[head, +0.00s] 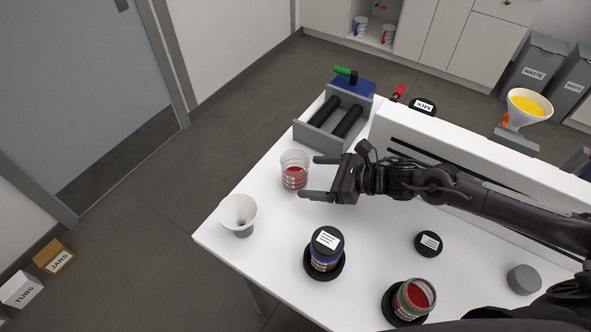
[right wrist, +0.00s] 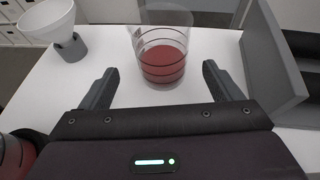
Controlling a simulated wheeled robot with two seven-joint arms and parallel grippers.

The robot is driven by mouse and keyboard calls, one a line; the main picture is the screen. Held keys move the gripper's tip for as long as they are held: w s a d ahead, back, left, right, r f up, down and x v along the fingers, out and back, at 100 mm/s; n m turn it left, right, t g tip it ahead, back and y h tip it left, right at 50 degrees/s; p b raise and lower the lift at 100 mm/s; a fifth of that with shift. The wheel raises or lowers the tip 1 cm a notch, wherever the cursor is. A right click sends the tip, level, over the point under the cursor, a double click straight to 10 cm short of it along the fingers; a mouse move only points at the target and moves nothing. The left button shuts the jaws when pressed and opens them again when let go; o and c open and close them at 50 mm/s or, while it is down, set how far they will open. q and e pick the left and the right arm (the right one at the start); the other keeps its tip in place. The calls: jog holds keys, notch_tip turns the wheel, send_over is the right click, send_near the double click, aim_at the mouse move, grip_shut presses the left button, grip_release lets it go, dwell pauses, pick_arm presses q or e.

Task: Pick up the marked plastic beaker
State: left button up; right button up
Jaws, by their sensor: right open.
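The marked plastic beaker (head: 294,171) is clear, with dark ring lines and red contents in its lower part. It stands upright on the white table, left of my right gripper in the head view. My right gripper (head: 309,177) is open, its two fingers pointing at the beaker. In the right wrist view the beaker (right wrist: 162,55) stands ahead of and between the open fingers (right wrist: 160,82), apart from both. My left gripper is not in view.
A white funnel (head: 239,214) in a grey holder stands near the table's left edge. A grey roller device (head: 329,123) stands behind the beaker. A lidded jar (head: 325,249), an open jar (head: 411,300) and a black lid (head: 428,243) stand in front.

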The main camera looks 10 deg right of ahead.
aim_at(307, 174)
jog(key=shift+w+a+r+p, duration=0.15)
jog(key=shift+a+p, duration=0.15)
jog(key=shift+a, duration=0.25)
jog(key=p+x, duration=0.1)
jog(key=x, duration=0.1)
jog(key=p+x, duration=0.1)
jog(key=x, duration=0.1)
jog(key=shift+w+d, duration=0.2)
jog(key=shift+w, duration=0.15)
jog(key=shift+w+a+f, duration=0.1)
jog(key=shift+a+f, duration=0.15)
jog(key=c, duration=1.1)
